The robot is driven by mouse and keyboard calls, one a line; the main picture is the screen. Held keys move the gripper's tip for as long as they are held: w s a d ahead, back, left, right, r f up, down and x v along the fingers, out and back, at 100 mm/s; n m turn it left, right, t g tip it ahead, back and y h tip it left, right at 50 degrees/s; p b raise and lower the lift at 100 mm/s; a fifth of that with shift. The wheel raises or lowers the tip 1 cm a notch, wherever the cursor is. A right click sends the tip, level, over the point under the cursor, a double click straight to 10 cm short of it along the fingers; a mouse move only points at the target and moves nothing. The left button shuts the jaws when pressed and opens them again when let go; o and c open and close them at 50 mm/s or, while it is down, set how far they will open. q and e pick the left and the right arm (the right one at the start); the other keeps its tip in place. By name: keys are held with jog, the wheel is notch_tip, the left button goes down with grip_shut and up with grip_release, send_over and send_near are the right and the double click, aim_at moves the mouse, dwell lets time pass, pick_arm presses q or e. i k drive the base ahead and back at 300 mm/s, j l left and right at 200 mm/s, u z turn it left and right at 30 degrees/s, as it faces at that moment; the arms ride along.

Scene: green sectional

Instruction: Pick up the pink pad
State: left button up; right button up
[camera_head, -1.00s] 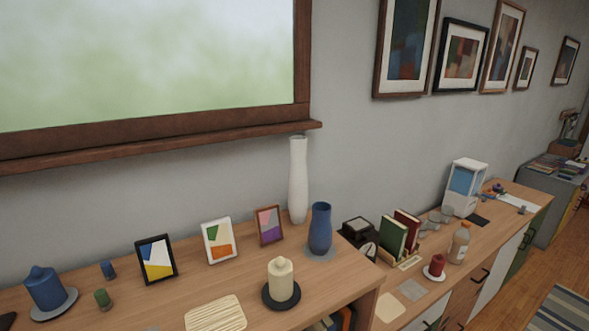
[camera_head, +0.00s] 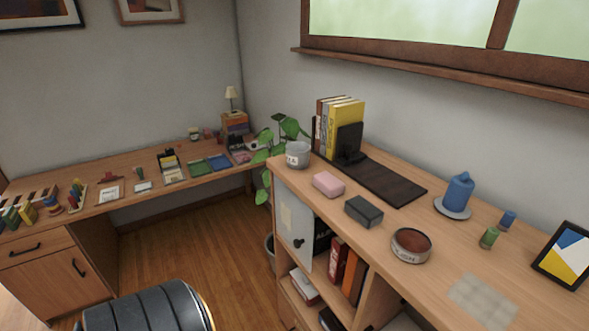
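A small pink block with rounded edges, which looks like the pink pad (camera_head: 328,184), lies on the wooden top of the shelf unit (camera_head: 450,265). It is near the front edge, between a grey-white pot (camera_head: 298,154) and a dark grey block (camera_head: 363,211). It lies flat and nothing covers it. Neither of my grippers shows in the head view.
A dark mat (camera_head: 385,182) lies behind the pink pad, with books (camera_head: 342,125) at its far end. A round tin (camera_head: 411,245) and a blue candle (camera_head: 458,193) stand to the right. A dark ribbed rounded object (camera_head: 150,308) stands at the bottom left. Wooden floor (camera_head: 190,240) lies open between the desks.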

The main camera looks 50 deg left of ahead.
aim_at(329, 185)
jog(key=u, duration=1.25)
